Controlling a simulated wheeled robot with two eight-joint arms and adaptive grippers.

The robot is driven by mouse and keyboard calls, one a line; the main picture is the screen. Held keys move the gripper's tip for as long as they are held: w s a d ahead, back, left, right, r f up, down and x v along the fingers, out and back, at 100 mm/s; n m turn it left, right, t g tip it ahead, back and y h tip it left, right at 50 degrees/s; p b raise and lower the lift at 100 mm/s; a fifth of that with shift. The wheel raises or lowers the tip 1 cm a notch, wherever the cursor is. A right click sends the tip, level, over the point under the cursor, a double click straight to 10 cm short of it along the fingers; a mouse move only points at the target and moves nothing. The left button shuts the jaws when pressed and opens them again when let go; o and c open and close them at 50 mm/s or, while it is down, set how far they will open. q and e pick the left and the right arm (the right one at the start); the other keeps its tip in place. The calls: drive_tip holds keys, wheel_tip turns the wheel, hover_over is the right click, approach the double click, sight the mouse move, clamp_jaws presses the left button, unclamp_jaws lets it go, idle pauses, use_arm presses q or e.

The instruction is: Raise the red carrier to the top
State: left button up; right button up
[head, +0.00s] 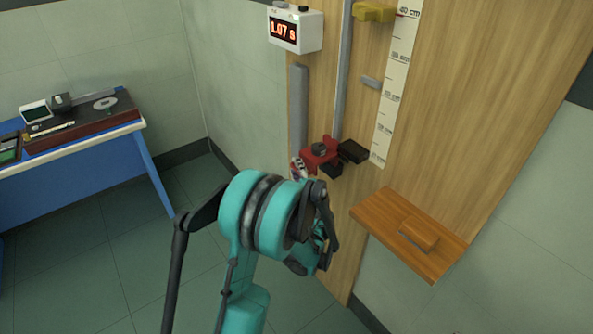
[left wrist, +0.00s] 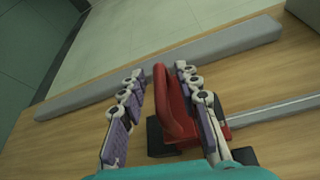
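The red carrier (head: 319,155) sits low on the vertical metal rail (head: 343,70) of the wooden board, with dark blocks beside it. In the left wrist view the carrier's upright red grip (left wrist: 172,108) stands between the two fingers of my left gripper (left wrist: 160,73). The fingers are apart, with a clear gap on the left side of the grip. The right finger is close to it; I cannot tell whether it touches. In the head view my teal wrist hides most of this gripper. My right gripper is in neither view.
A timer (head: 295,30) reading 1.07 s and a yellow piece (head: 374,12) are higher on the board. A centimetre scale (head: 397,80) runs right of the rail. A wooden shelf (head: 385,222) juts out at lower right. A blue bench (head: 90,158) stands left.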

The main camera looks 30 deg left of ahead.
use_arm(q)
clamp_jaws()
drive_tip(key=shift+r+p, duration=0.45)
drive_tip(key=shift+r, duration=0.1)
wheel_tip(320, 180, up, 73)
drive_tip(key=p, duration=4.5)
drive_tip(key=shift+r, duration=0.2)
drive_tip(key=shift+w, duration=0.1)
drive_tip(key=shift+c, duration=0.9)
unclamp_jaws()
drive_tip(key=shift+r, duration=0.1)
drive_tip(key=shift+o, duration=0.9)
